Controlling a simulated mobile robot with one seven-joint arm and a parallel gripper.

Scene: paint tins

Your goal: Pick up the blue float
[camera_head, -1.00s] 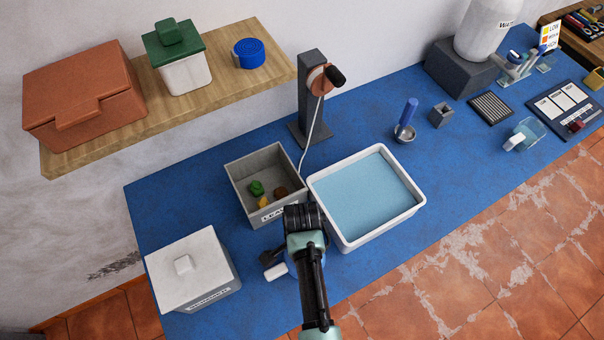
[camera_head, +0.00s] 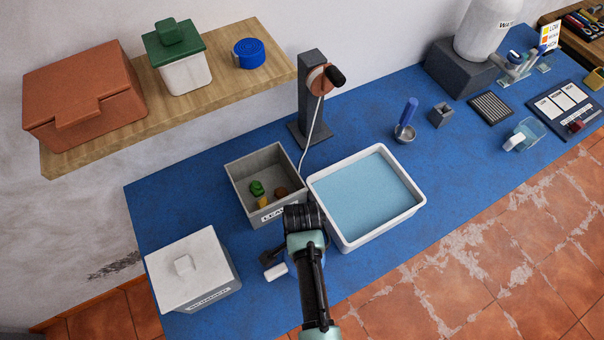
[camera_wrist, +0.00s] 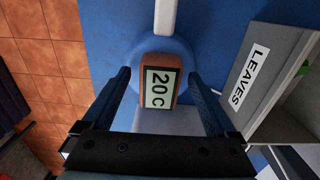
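The blue float looks like a round blue disc (camera_wrist: 184,60) in the wrist view, with a brown block (camera_wrist: 160,84) on it whose display reads "20 C". A white bar (camera_wrist: 165,16) extends from its far side. In the head view, my arm mostly hides it; its white end (camera_head: 276,271) shows left of my arm. My gripper (camera_wrist: 157,82) is open, with one finger on each side of the display block and gaps between. In the head view my gripper (camera_head: 274,257) is low over the front of the table. Contact with the float cannot be told.
A grey bin marked LEAVES (camera_head: 240,187) holds several small coloured pieces close by. A white water tray (camera_head: 346,240) stands to the right, a lidded white box (camera_head: 188,262) to the left. A wooden shelf (camera_head: 222,82) holds a blue round tub (camera_head: 249,54).

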